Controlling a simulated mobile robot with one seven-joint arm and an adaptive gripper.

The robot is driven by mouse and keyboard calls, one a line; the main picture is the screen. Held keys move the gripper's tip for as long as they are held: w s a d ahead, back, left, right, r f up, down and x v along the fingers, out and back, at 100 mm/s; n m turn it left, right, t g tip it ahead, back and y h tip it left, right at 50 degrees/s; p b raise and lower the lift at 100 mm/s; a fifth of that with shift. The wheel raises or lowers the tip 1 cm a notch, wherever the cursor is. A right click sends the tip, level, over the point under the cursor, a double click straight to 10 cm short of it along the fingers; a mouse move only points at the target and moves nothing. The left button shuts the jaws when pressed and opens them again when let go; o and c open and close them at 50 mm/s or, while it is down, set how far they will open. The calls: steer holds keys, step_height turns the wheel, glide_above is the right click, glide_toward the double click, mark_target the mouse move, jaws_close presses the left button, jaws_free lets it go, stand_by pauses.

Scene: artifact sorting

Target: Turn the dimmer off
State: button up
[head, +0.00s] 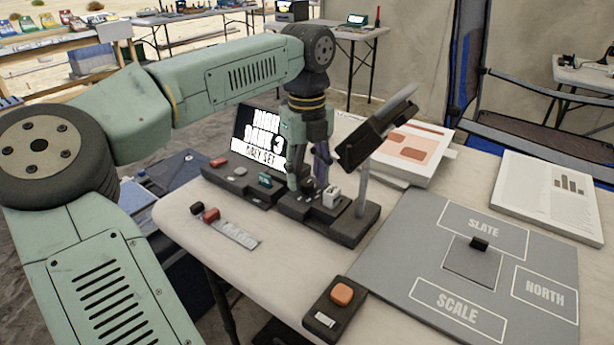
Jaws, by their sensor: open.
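A dark base (354,226) stands on the table, with a thin post carrying a tilted dark lamp-like head (375,135). A small white block or knob (331,197) sits on top of this base; it may be the dimmer, but no label on it is readable. My gripper (309,182) points down over the left part of the base, its two fingers apart, just left of the white block. Whether the fingertips touch anything on the base is unclear. The fingers partly hide the base top.
A screen with a control strip (238,186) stands just left. A black box with an orange button (341,294) is at the front edge. A grey board labelled SLATE, NORTH and SCALE (410,250) lies right, with thick booklets (545,200) behind. A small ruler-like strip (236,234) lies left.

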mark_target(307, 183)
step_height(307, 183, up, 11)
stand_by(0.3)
